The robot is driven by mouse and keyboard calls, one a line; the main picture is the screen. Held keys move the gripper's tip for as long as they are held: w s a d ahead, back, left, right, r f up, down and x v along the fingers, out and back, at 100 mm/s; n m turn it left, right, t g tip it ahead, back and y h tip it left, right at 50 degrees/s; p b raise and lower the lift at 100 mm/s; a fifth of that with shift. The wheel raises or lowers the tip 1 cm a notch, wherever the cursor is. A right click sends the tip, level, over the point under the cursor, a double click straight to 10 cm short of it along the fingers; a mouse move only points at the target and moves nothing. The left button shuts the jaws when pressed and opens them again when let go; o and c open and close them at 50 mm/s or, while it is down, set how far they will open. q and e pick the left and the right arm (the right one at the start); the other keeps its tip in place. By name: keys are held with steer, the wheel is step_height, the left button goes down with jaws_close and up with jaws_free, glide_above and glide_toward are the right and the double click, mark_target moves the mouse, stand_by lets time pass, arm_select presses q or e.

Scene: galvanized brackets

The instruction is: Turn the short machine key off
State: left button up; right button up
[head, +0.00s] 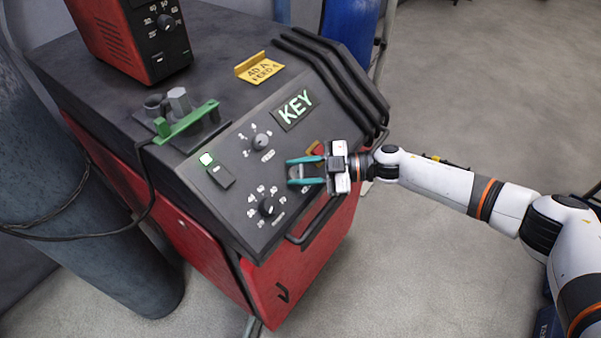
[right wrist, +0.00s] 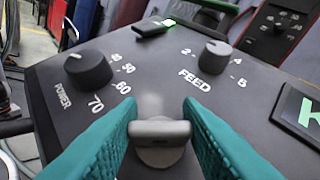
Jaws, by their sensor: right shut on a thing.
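The short machine key (right wrist: 160,130) is a grey metal bar on a round grey base, set in the dark sloping panel (right wrist: 130,60) of the red machine. My right gripper (head: 290,172) is at the lower right of this panel. Its two teal fingers stand on either side of the key in the right wrist view (right wrist: 160,120), shut on the ends of the bar. In the head view the fingers and wrist mostly hide the key. A lit sign reading KEY (head: 296,108) is above the gripper. My left gripper is not in view.
The power knob (head: 268,207) and feed knob (head: 261,142) are close by on the panel, with a rocker switch (head: 221,175) and green lamp (head: 206,159). A handle rail (head: 318,222) runs along the front edge. A gas cylinder (head: 80,190) stands at left.

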steer(key=n+g+h+b, duration=0.1)
steer(key=n+g, duration=0.1)
steer(key=n+g+h+b, duration=0.1)
steer(key=n+g+b, duration=0.1)
steer(key=n, duration=0.1)
steer(key=shift+f, duration=0.2)
steer(key=shift+r+n+g+h+b, duration=0.1)
steer(key=shift+n+g+h+b, duration=0.9)
steer(key=shift+n+h+b, duration=0.9)
steer(key=shift+n+p, duration=0.35)
steer(key=shift+n, duration=0.05)
steer(key=o, duration=1)
